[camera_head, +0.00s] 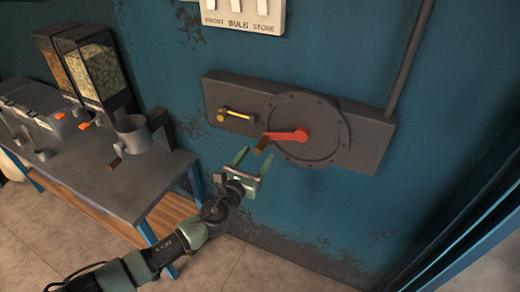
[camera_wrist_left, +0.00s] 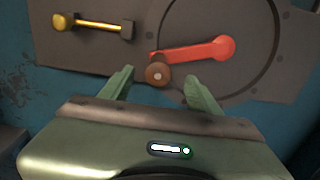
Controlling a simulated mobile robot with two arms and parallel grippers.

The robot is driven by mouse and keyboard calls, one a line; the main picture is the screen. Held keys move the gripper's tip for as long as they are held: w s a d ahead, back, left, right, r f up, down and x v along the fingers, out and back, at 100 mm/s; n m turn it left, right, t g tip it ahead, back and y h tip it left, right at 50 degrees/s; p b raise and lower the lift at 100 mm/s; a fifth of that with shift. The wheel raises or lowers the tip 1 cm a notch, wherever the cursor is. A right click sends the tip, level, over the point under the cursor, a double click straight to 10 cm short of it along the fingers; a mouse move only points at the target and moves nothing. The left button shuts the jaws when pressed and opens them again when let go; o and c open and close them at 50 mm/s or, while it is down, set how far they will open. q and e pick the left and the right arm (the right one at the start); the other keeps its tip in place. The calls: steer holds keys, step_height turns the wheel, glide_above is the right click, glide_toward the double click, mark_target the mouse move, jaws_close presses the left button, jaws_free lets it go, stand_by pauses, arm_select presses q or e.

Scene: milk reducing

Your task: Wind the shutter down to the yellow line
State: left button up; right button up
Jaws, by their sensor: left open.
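A red crank arm (camera_head: 290,135) is mounted on the round plate of a dark grey wall box (camera_head: 365,125). Its brown knob (camera_head: 263,144) sits at the arm's left end. My left gripper (camera_head: 252,162) is open and empty, just below and left of the knob. In the left wrist view, the brown knob (camera_wrist_left: 158,74) lies just beyond and between the two green fingertips (camera_wrist_left: 160,80); contact cannot be told. A yellow-handled lever (camera_head: 236,116) is on the box's left part. The shutter and the yellow line are not clearly seen. My right gripper is not in view.
A dark bench (camera_head: 75,175) stands at the left with dispensers (camera_head: 95,65) and a grey metal cup (camera_head: 132,133) on it. A switch panel (camera_head: 243,15) is above the box. A grey pipe (camera_head: 410,55) runs up at the right. The floor below the box is clear.

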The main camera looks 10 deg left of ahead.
arm_select(q)
steer(key=v, duration=0.8)
steer(key=shift+p, duration=0.45)
steer(key=shift+s, duration=0.1)
